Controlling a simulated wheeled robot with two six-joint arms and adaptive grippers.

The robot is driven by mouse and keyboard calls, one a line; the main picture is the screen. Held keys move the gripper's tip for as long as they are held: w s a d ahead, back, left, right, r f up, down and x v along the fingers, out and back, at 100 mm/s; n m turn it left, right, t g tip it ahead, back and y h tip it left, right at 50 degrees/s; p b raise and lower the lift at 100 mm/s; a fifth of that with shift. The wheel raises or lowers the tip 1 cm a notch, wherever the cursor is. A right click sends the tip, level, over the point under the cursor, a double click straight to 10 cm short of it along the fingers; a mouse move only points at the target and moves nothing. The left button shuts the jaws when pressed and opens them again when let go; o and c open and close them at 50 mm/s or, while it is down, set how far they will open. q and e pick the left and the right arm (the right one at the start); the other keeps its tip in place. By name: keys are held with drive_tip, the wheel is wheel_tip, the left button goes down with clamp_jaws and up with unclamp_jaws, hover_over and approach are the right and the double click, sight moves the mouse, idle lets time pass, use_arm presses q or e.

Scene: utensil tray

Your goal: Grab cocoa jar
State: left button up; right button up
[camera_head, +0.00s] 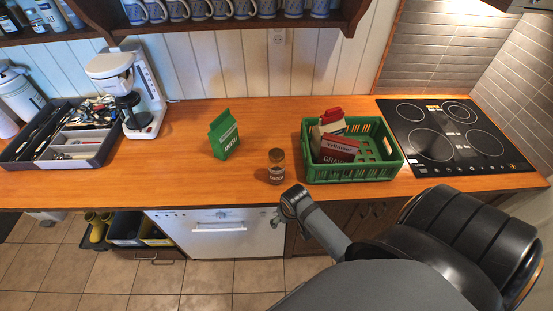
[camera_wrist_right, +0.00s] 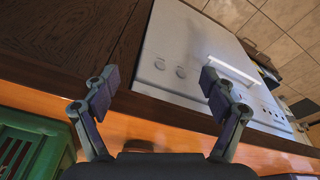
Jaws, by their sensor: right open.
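The cocoa jar (camera_head: 276,166) is a small brown jar with a pale label. It stands upright on the wooden counter near its front edge, left of the green crate. My right gripper (camera_head: 277,217) is just in front of the counter edge, below and slightly right of the jar in the head view, apart from it. In the right wrist view the right gripper (camera_wrist_right: 160,84) has its two fingers spread wide with nothing held between them. I cannot make out the jar clearly in that view. My left gripper is not in view.
A green crate (camera_head: 358,179) with boxes stands right of the jar; a green packet (camera_head: 223,134) stands to its left. A cooktop (camera_head: 455,136) is at the right. A coffee maker (camera_head: 126,90) and cutlery tray (camera_head: 73,164) are at the left. The counter behind the jar is clear.

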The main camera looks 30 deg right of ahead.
drive_tip(key=w+r+m+p, duration=0.1)
drive_tip(key=w+r, duration=0.2)
drive_tip(key=r, duration=0.5)
use_arm(q)
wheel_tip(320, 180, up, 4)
drive_tip(key=p, duration=0.2)
use_arm(e)
wheel_tip(320, 180, up, 14)
drive_tip(key=m+g, duration=0.2)
drive_tip(key=m, duration=0.5)
hover_over(275, 154)
drive_tip(key=shift+y, duration=0.4)
drive_tip(key=shift+m, duration=0.3)
wheel_tip(275, 154, down, 5)
drive_tip(key=b, duration=0.4)
drive_tip(key=shift+s+r, duration=0.1)
drive_tip(key=shift+r, duration=0.05)
drive_tip(key=shift+f+b, duration=0.4)
drive_tip(key=shift+b, duration=0.2)
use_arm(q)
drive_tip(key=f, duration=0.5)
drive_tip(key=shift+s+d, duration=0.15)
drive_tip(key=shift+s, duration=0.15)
